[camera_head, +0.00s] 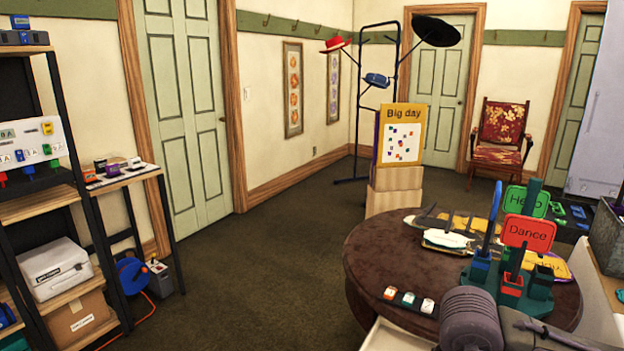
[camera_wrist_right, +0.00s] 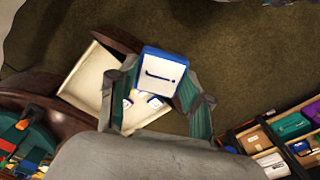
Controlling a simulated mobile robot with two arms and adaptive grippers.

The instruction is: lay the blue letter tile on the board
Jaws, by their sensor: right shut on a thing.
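My right gripper (camera_wrist_right: 160,78) is shut on a blue tile (camera_wrist_right: 163,62) with a white face in the right wrist view. The face bears a dark curved mark, seen at an angle. The tile is held above a pale tray (camera_wrist_right: 88,78), where blue-and-white pieces (camera_wrist_right: 154,101) lie partly hidden by the gripper. In the head view, a yellow "Big day" board (camera_head: 402,115) with a white panel of small coloured pieces stands on stacked boxes at the back. Which board is the task's own, I cannot tell. My left gripper is not in view.
A round dark table (camera_head: 372,262) holds sign cards (camera_head: 527,233) in a holder and a black strip (camera_head: 391,294) with a few tiles. Shelves (camera_head: 62,198) stand at the left, with a white lettered panel (camera_head: 55,128). The carpet (camera_head: 250,265) between is clear.

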